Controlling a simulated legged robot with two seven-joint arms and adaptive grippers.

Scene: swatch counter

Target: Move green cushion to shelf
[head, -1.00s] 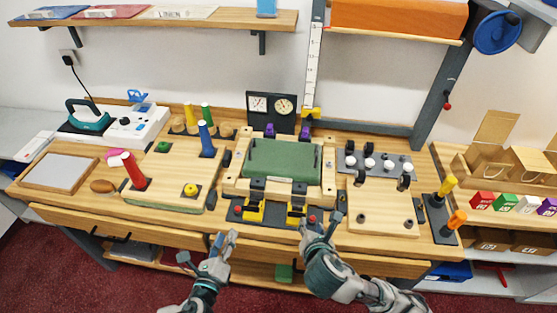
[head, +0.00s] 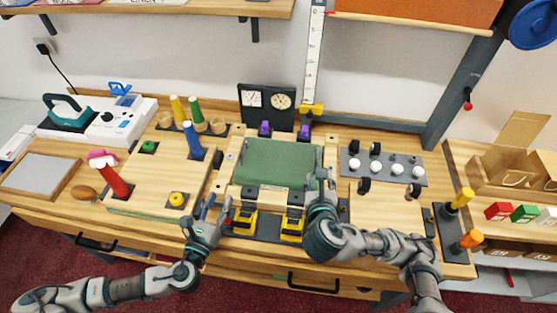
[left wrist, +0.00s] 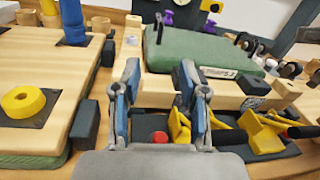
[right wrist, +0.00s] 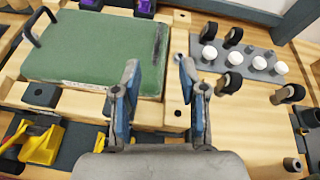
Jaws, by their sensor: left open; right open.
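The green cushion (head: 277,160) is a flat rectangular pad lying in a light wooden frame (head: 240,187) at the middle of the bench. It also shows in the left wrist view (left wrist: 195,52) and the right wrist view (right wrist: 95,45). My left gripper (head: 207,207) is open and empty, in front of the frame's left side. My right gripper (head: 322,184) is open and empty, by the cushion's front right corner; I cannot tell whether it touches. A wooden shelf (head: 180,8) is on the wall at upper left, partly cut off by the picture's top edge.
Yellow clamps (head: 242,222) stand in front of the frame. A red peg (head: 115,181) and a blue peg (head: 192,142) rise at the left. A gauge panel (head: 267,106) stands behind the cushion.

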